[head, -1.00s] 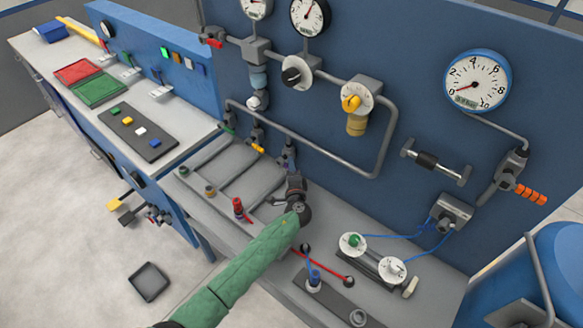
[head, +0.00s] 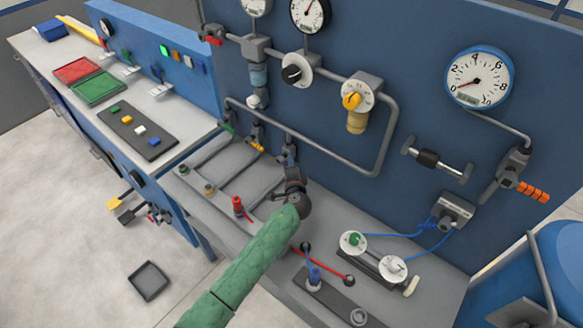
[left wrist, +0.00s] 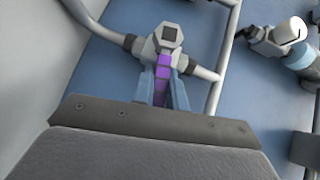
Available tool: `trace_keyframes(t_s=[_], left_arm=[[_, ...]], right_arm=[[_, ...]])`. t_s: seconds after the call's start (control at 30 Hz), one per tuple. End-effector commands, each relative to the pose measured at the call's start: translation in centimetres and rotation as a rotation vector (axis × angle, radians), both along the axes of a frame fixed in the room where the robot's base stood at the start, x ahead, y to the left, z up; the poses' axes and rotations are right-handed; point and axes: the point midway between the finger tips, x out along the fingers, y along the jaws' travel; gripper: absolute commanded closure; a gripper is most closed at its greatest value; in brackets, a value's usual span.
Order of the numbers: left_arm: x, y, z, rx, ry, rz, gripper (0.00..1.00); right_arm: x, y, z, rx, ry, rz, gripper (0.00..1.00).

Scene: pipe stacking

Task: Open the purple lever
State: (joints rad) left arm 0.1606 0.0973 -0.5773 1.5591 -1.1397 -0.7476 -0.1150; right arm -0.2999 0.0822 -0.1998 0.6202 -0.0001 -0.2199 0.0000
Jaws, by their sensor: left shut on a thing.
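The purple lever (left wrist: 163,72) shows in the left wrist view, on a grey valve with a hexagonal cap (left wrist: 171,36). My left gripper (left wrist: 163,90) has its two fingers on either side of the lever and is shut on it. In the head view my left gripper (head: 292,172) is at the valve at the back of the grey bench, below the pipe, and largely hides the lever there. The lever's lower part is hidden between the fingers. My right gripper is not in view.
The blue panel (head: 340,110) behind carries pipes, gauges and a yellow knob (head: 351,101). A red valve (head: 238,206) stands on the bench left of my arm. Two white dials (head: 373,254) are to the right. A blue-handled valve (head: 314,273) with a red lever is in front.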

Motion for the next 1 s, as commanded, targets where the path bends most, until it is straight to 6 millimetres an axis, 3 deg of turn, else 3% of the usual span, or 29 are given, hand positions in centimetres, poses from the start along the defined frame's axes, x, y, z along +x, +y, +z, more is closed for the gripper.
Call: trace_keyframes(t_s=[0.5, 1.0], left_arm=[[0.3, 0.5, 1.7, -0.280, 0.204, 0.001, 1.00], [0.4, 0.7, 2.0, -0.358, 0.264, 0.001, 1.00]], right_arm=[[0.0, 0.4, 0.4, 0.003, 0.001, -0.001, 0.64], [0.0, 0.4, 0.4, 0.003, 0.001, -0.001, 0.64]])
